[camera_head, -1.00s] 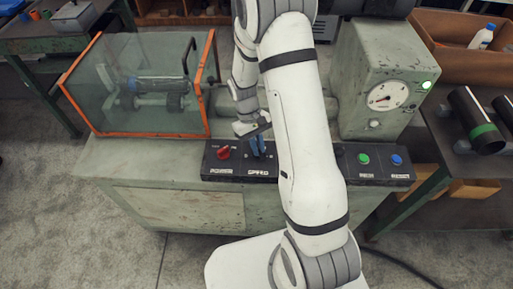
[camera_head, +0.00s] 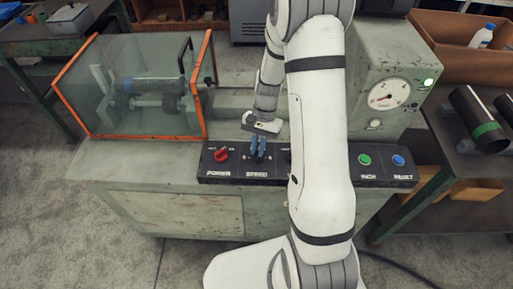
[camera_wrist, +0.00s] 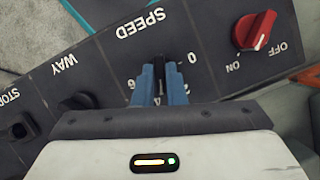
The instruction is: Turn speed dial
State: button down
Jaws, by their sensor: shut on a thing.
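In the head view my gripper (camera_head: 258,147) reaches down onto the panel (camera_head: 278,176) at the SPEED label, and the dial is hidden behind the fingers.
The red power knob (camera_head: 221,155) is close left of my gripper. Green (camera_head: 364,160) and blue (camera_head: 397,161) buttons are at the panel's right end. A clear guard with orange edges (camera_head: 205,85) stands at left, and a gauge (camera_head: 388,95) at right. My arm hides the panel's middle.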

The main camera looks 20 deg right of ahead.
jog(key=m+t, duration=0.1)
jog(key=m, duration=0.2)
jog(key=m+t+y+b, duration=0.1)
jog(key=m, duration=0.3)
jog(key=shift+d, duration=0.15)
jog(key=m+t, duration=0.1)
jog(key=m, duration=0.1)
jog(key=m+t, duration=0.1)
jog(key=m, duration=0.1)
jog(key=shift+s+r+m+y+b, duration=0.1)
jog(key=shift+s+m+y+b, duration=0.05)
jog(key=shift+m+y+b, duration=0.2)
jog(key=shift+m+t, duration=0.5)
jog(key=shift+m, duration=0.65)
jog(key=c, duration=1.5)
grip_release()
jog(key=shift+s, duration=0.1)
jog(key=v, duration=0.7)
jog(key=shift+s+r+p, duration=0.1)
jog(key=shift+r+p, duration=0.25)
jog(key=shift+p, duration=0.05)
jog(key=shift+r, duration=0.1)
